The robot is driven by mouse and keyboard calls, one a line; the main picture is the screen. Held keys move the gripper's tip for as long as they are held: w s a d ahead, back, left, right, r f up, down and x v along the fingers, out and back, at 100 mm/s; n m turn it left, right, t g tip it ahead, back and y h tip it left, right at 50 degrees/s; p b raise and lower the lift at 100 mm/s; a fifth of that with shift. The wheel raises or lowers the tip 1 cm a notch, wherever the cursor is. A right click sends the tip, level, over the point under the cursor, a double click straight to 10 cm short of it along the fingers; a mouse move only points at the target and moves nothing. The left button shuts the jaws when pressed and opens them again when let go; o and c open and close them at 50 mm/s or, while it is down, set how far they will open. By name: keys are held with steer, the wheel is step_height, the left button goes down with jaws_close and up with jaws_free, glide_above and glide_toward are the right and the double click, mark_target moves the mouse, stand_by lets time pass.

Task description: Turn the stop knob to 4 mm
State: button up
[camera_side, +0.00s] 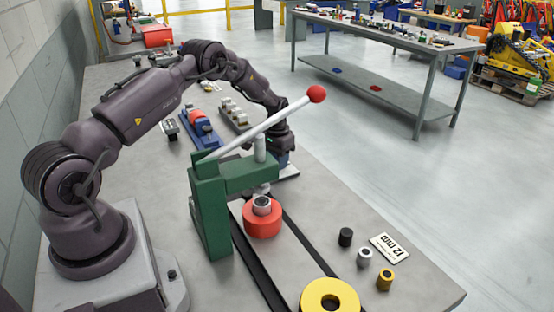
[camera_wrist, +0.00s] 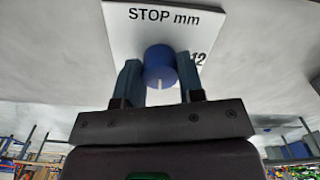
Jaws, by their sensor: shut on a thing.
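The stop knob (camera_wrist: 160,62) is blue and round, with a short white mark on its lower side in the wrist view. It sits on a white plate (camera_wrist: 125,22) lettered "STOP mm". A "12" shows to the right of the knob; other scale numbers are hidden by my gripper. My gripper (camera_wrist: 160,75) has one finger on each side of the knob and is shut on it. In the side view, my gripper (camera_side: 283,156) is low over the bench behind the green press (camera_side: 207,205), and the knob cannot be made out there.
The press's lever with a red ball (camera_side: 316,94) slants up in front of my wrist. A red carrier (camera_side: 262,222) and a yellow carrier (camera_side: 331,297) sit on the black track. Small bushings (camera_side: 364,257) and a "12 mm" card (camera_side: 390,247) lie at right.

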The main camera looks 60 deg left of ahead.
steer(key=shift+r+m, duration=0.1)
steer(key=shift+m, duration=0.5)
steer(key=o, duration=0.9)
step_height(320, 180, up, 13)
steer(key=shift+f, duration=0.1)
